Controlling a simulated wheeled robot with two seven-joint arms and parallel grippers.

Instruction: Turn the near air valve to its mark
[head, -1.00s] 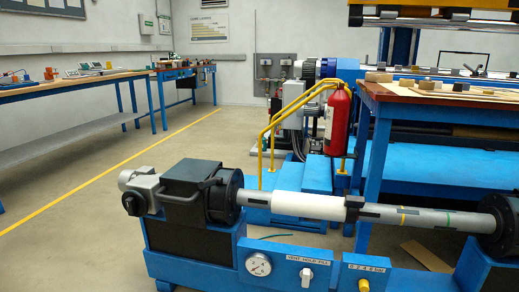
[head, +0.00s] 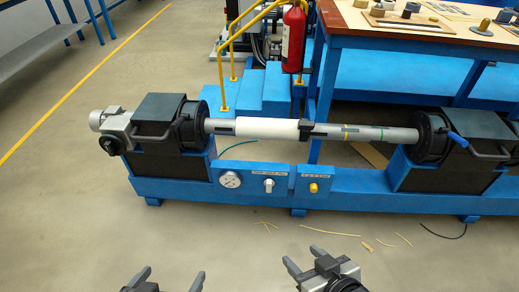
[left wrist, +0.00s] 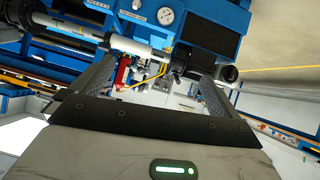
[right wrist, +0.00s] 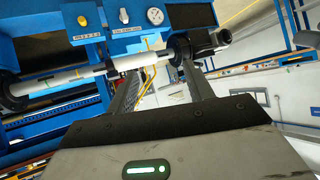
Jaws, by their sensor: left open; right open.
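The blue winder front carries a white air valve knob (head: 268,185) under a VENT HOLD FILL label, which I read clearly only in the earlier view. A round pressure gauge (head: 230,179) is left of it. A yellow knob (head: 313,188) is on the panel to its right. In the right wrist view the white knob (right wrist: 124,16) points roughly up and down; its mark is too small to make out. My left gripper (head: 168,280) is open and empty at the bottom edge. My right gripper (head: 305,257) is open and empty, in front of and below the panel, touching nothing.
A grey shaft with a white sleeve (head: 267,128) lies across the winder above the panel. Thin scraps (head: 330,232) lie on the floor. The floor between grippers and panel is otherwise clear.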

